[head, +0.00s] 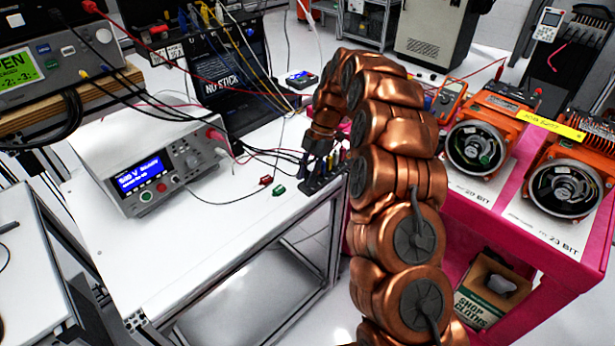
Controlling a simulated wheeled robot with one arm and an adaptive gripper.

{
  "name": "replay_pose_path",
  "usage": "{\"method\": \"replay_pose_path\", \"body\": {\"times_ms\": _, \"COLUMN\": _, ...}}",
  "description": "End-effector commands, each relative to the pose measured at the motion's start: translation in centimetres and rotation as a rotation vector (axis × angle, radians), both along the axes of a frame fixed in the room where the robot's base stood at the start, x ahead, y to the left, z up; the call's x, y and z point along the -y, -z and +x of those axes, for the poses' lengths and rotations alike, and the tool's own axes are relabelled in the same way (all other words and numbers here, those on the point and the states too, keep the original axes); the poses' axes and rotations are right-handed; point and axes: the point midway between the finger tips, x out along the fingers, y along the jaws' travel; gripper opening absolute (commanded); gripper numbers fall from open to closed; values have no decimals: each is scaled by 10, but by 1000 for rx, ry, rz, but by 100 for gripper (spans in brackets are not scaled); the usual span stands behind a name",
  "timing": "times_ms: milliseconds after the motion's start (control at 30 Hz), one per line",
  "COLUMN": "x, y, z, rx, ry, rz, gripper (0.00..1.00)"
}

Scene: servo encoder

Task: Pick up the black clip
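My copper arm rises from the bottom, arches over and points down at the right end of the white table (235,230). My gripper (316,165) is dark and small here, low over the table's right edge. Its fingers blend into dark parts and cables, so I cannot tell if they are open or shut. A red clip (266,180) and a green clip (278,191) lie on the table left of my gripper. I cannot clearly pick out a black clip; dark shapes with coloured bits crowd around my gripper, partly hidden by my arm.
A white tester (150,165) with a blue display stands on the table, its leads running towards my gripper. Black equipment (225,75) with hanging cables stands behind. At right, a pink bench (470,228) carries orange motors (478,143). Bare tabletop lies left of the clips.

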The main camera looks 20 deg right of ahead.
Motion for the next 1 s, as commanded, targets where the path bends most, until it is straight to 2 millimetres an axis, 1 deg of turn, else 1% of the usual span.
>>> {"method": "replay_pose_path", "body": {"times_ms": 33, "x": 0, "y": 0, "z": 0, "rx": 0, "ry": 0, "rz": 0, "gripper": 20}}
{"method": "replay_pose_path", "body": {"times_ms": 200, "x": 0, "y": 0, "z": 0, "rx": 0, "ry": 0, "rz": 0, "gripper": 2}}
{"method": "replay_pose_path", "body": {"times_ms": 233, "x": 0, "y": 0, "z": 0, "rx": 0, "ry": 0, "rz": 0, "gripper": 0}}
{"method": "replay_pose_path", "body": {"times_ms": 567, "x": 0, "y": -2, "z": 1, "rx": 2, "ry": 1, "rz": 0, "gripper": 0}}
{"method": "replay_pose_path", "body": {"times_ms": 667, "x": 0, "y": -7, "z": 2, "rx": 5, "ry": 1, "rz": -1, "gripper": 0}}
{"method": "replay_pose_path", "body": {"times_ms": 1000, "x": 0, "y": -33, "z": 1, "rx": 4, "ry": 0, "rz": 0, "gripper": 0}}
